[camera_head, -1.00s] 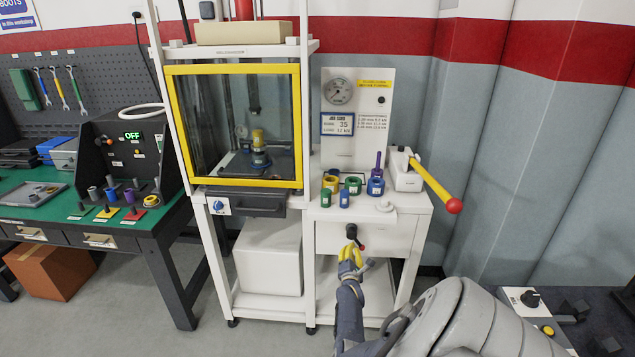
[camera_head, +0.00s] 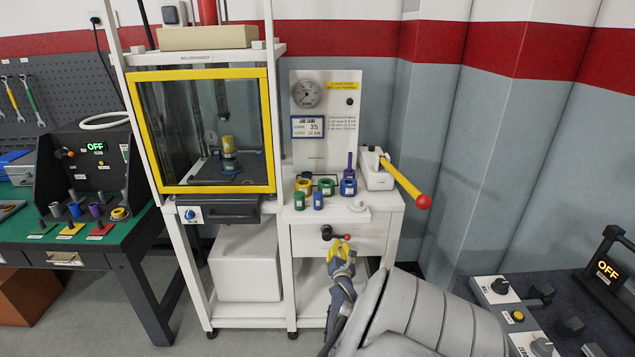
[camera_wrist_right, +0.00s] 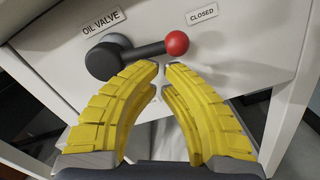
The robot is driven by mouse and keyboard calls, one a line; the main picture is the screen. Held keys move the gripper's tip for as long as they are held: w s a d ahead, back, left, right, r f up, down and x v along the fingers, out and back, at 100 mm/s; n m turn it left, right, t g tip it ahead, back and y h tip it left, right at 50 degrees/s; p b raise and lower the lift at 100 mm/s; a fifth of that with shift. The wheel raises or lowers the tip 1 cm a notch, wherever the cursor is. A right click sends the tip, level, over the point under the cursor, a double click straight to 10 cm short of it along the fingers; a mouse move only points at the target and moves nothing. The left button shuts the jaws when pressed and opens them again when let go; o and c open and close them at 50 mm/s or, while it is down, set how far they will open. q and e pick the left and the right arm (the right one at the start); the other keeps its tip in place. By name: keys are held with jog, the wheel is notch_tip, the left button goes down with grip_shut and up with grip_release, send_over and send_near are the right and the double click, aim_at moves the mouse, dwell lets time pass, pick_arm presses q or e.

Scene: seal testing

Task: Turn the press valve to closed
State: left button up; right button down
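The press valve is a black lever (camera_wrist_right: 140,54) with a red ball end (camera_wrist_right: 177,43) on the white press cabinet front. An "OIL VALVE" label (camera_wrist_right: 101,21) is above its hub, and a "CLOSED" label (camera_wrist_right: 202,14) is just up and right of the ball. The lever points right, towards that label; it also shows in the head view (camera_head: 327,232). My right gripper (camera_wrist_right: 161,68) has yellow fingers with tips nearly together, just below the lever near the ball. They hold nothing; contact is unclear. The right gripper (camera_head: 341,241) also shows in the head view. My left gripper is out of view.
Coloured rings and cylinders (camera_head: 325,187) stand on the cabinet top above the valve. A yellow pump handle (camera_head: 400,181) juts out at right. A yellow-framed press chamber (camera_head: 268,130) is at left. A control panel (camera_head: 512,318) is at lower right.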

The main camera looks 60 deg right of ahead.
jog(key=shift+s+d+r, duration=0.15)
jog(key=shift+s+r, duration=0.05)
jog(key=shift+r, duration=0.15)
dwell(0.5)
jog(key=shift+f, duration=0.15)
jog(key=s+a+f, duration=0.4)
jog(key=a, duration=0.5)
jog(key=shift+s+a, duration=0.4)
dwell(0.4)
jog(key=shift+f, duration=0.1)
